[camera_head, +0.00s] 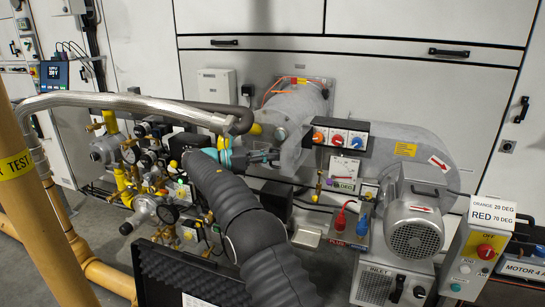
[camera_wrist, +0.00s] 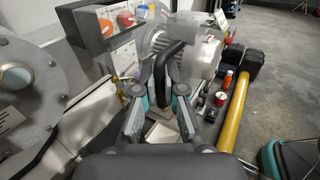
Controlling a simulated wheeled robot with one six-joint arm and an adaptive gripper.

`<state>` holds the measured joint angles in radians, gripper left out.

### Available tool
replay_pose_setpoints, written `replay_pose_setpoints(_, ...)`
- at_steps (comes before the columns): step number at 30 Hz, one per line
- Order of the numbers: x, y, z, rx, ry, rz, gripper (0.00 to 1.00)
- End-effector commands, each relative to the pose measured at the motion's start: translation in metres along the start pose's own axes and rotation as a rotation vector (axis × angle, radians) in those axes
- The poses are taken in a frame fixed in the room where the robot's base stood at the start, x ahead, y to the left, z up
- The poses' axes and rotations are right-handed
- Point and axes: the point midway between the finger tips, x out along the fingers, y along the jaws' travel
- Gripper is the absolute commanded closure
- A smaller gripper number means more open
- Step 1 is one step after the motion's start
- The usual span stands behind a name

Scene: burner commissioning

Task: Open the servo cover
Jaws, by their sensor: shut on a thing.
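My gripper (camera_head: 268,157) reaches in from the left to the front of the grey burner housing (camera_head: 298,100) in the head view. In the wrist view my gripper (camera_wrist: 162,92) has its two fingers on either side of a black curved handle (camera_wrist: 172,55), and it is shut on this handle. I cannot tell from these frames which part is the servo cover or how the handle joins it. My arm and fingers hide the spot in the head view.
A dial box (camera_head: 341,134) with orange, blue and red knobs is just right of my gripper. The blower motor (camera_head: 412,225) stands further right. Gauges, valves and a braided hose (camera_head: 130,101) crowd the left. An open black foam-lined case (camera_head: 185,272) lies below.

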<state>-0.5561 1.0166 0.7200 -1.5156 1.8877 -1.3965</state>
Motion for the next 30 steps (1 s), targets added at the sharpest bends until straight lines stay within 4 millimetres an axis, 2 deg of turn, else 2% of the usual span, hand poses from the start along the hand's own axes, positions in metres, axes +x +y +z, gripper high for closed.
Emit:
replay_pose_setpoints(10, -0.002, -0.001, 0.001, 0.001, 0.000, 0.000, 1.00)
replay_pose_setpoints(11, -0.002, -0.001, 0.000, 0.001, 0.000, 0.000, 0.84)
replay_pose_setpoints(12, -0.002, -0.001, 0.000, 0.001, 0.000, 0.000, 0.74)
replay_pose_setpoints(13, -0.001, -0.001, 0.000, 0.001, 0.000, -0.001, 0.67)
replay_pose_setpoints(14, -0.001, 0.000, 0.000, 0.001, 0.000, -0.001, 0.65)
replay_pose_setpoints(23, 0.001, 0.000, 0.000, 0.001, 0.000, -0.004, 0.65)
replay_pose_setpoints(26, -0.005, 0.000, 0.000, 0.001, 0.000, -0.003, 0.65)
replay_pose_setpoints(30, -0.026, 0.000, -0.001, 0.001, 0.000, 0.001, 0.65)
